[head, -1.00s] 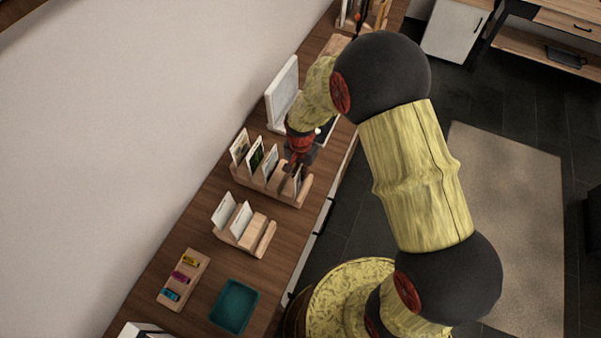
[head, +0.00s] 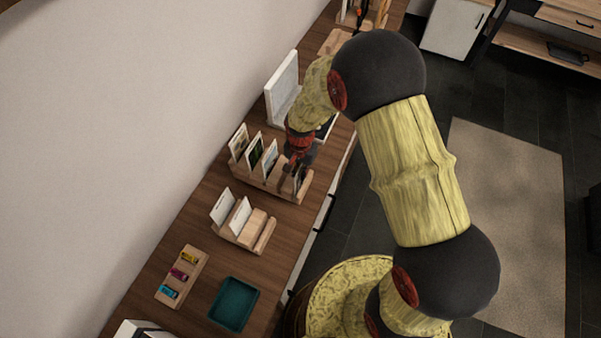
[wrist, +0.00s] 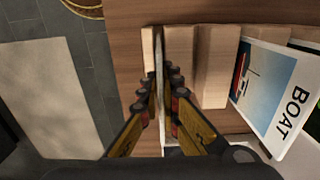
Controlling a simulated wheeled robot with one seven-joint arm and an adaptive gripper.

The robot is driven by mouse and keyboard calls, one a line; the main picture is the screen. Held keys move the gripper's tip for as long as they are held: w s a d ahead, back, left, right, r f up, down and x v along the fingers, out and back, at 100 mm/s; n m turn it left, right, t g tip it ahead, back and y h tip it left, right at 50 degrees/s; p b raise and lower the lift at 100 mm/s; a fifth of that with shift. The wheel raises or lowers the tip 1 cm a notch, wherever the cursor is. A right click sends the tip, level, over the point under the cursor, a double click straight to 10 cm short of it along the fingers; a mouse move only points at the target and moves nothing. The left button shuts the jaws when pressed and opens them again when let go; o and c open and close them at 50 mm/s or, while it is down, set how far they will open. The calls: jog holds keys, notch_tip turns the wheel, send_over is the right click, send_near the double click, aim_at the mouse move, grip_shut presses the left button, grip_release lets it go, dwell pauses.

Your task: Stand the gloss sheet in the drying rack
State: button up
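A thin sheet stands on edge in the right-end slot of the larger wooden rack (head: 263,182). Only part of its dark face shows in the head view (head: 300,177). In the wrist view the sheet (wrist: 159,62) is seen edge-on between two wooden blocks. My gripper (wrist: 160,82) has one finger on each side of it, close to its faces. I cannot tell whether the fingers press on it. A smaller wooden rack (head: 262,237) holds two pale sheets (head: 223,206) (head: 239,216) at its left and has free room at its right. I cannot tell which sheet is the gloss one.
Several picture cards stand left in the larger rack, one lettered BOAT (wrist: 268,84). A teal tray (head: 234,304) and a wooden holder (head: 183,277) with three coloured pieces lie nearer. A white upright panel (head: 283,84) stands behind my gripper.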

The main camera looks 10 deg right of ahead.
jog(key=o, duration=0.5)
jog(key=shift+c, duration=0.2)
dwell(0.6)
jog(key=shift+r+p, duration=2.95)
jog(key=shift+r, duration=1.6)
